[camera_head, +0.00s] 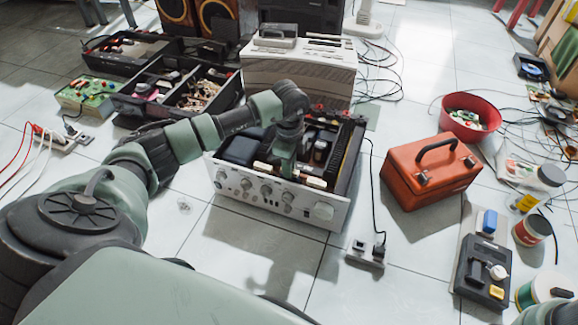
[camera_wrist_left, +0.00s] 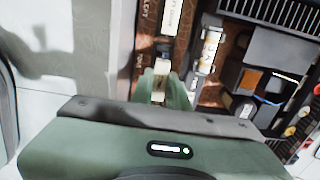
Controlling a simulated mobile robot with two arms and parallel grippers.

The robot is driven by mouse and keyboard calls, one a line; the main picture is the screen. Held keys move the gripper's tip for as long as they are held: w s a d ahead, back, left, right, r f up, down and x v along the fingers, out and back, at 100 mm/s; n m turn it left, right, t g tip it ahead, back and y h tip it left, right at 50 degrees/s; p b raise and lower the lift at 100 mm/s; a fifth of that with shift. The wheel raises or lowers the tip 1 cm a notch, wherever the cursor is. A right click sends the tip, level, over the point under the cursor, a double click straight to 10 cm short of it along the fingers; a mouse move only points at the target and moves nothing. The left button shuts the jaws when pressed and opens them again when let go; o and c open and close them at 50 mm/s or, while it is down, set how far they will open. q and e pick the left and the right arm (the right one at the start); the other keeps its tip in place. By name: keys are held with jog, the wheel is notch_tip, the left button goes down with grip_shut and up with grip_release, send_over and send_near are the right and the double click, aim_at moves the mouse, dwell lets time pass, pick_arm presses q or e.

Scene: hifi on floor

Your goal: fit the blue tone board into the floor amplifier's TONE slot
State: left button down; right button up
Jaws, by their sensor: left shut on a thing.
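The floor amplifier (camera_head: 275,205) stands open-topped on the tiles, its silver front panel with knobs facing me. My left gripper (camera_head: 284,158) reaches down into it near the front, left of the black heatsink fins. In the left wrist view, the left gripper (camera_wrist_left: 160,90) is shut on a small cream-topped board (camera_wrist_left: 160,72) above the brown circuit board (camera_wrist_left: 150,40). No blue shows on the held piece, and its lower part is hidden. Printed white lettering lies beside it, but I cannot read TONE for certain. My right gripper is not in view.
Boards and parts crowd the amplifier's inside. An orange toolbox (camera_head: 430,175) and a red bowl (camera_head: 470,118) stand to the right. Black parts trays (camera_head: 180,90) stand behind left.

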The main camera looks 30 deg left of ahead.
pick_arm(q)
jog(key=shift+a+p, duration=0.1)
jog(key=shift+p, duration=0.85)
dwell(1.2)
jog(key=shift+f+b, duration=0.3)
jog(key=shift+f, duration=0.55)
dwell(0.9)
jog(key=c, duration=1.3)
grip_release()
